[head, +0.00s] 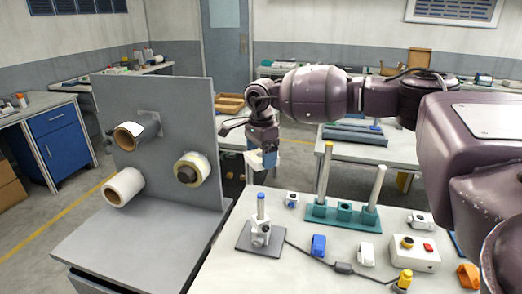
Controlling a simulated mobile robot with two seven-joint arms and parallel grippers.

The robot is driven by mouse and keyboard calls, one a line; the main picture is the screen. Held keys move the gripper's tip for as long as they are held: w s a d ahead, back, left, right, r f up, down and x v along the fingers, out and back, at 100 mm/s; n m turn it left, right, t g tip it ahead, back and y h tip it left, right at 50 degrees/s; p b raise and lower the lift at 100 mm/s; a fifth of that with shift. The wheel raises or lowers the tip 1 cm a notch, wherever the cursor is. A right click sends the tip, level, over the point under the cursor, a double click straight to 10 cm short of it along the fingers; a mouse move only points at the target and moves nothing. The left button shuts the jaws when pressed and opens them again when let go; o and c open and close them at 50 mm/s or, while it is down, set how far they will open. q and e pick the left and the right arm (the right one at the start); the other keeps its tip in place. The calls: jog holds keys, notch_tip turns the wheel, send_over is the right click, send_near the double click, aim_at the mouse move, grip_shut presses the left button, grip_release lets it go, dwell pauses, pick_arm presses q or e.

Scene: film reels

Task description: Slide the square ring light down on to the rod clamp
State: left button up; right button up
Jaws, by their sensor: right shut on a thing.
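A small stand on a dark square base (258,240) has an upright rod with a blue top (261,197). A grey-white rod clamp (260,232) sits low on this rod. My right gripper (266,160) points down above and behind the stand, apart from it. It is shut on a small pale piece (254,161) that looks like the square ring light. The fingers partly hide it, and its opening cannot be made out. My left gripper is not in view.
A grey upright panel (165,95) at left carries several rolls on pegs. A teal base (330,214) with tall posts stands right of the stand. A blue block (318,246), a control box (414,253) and a dark cable (308,254) lie on the white table (225,270).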

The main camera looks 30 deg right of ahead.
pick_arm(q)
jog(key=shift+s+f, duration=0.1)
pick_arm(e)
jog(key=shift+f, duration=0.1)
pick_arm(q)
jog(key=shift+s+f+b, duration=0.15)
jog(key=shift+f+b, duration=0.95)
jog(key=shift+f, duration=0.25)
pick_arm(e)
send_over(261, 194)
jog(key=shift+f, duration=2.45)
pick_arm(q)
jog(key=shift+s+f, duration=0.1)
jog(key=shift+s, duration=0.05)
pick_arm(e)
jog(key=shift+f, duration=0.1)
jog(key=shift+f, duration=0.3)
jog(key=shift+f+b, duration=0.85)
jog(key=shift+f, duration=1.25)
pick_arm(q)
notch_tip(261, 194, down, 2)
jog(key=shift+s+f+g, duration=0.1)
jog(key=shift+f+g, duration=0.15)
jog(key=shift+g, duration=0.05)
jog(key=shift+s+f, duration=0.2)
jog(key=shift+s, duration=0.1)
pick_arm(e)
jog(key=shift+f, duration=0.2)
